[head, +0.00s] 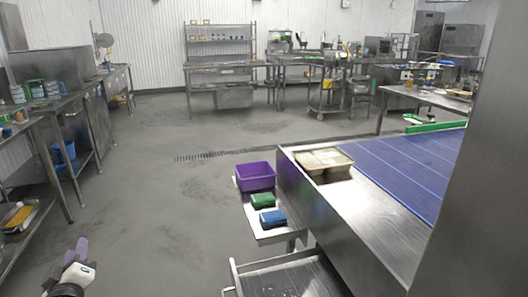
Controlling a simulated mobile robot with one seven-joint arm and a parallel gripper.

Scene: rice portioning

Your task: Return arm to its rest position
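My gripper (77,252) is at the bottom left corner of the head view, over bare grey floor. Its body is white and the finger part is pale purple. I see it from one side and it is small, so whether it is open or shut is unclear. It touches nothing visible, and no held object can be made out.
A steel conveyor with a blue belt (405,165) stands at right, with beige trays (323,160) at its end. A side shelf holds a purple bin (255,176), a green item (262,201) and a blue item (272,218). Steel tables line the left. Middle floor is clear.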

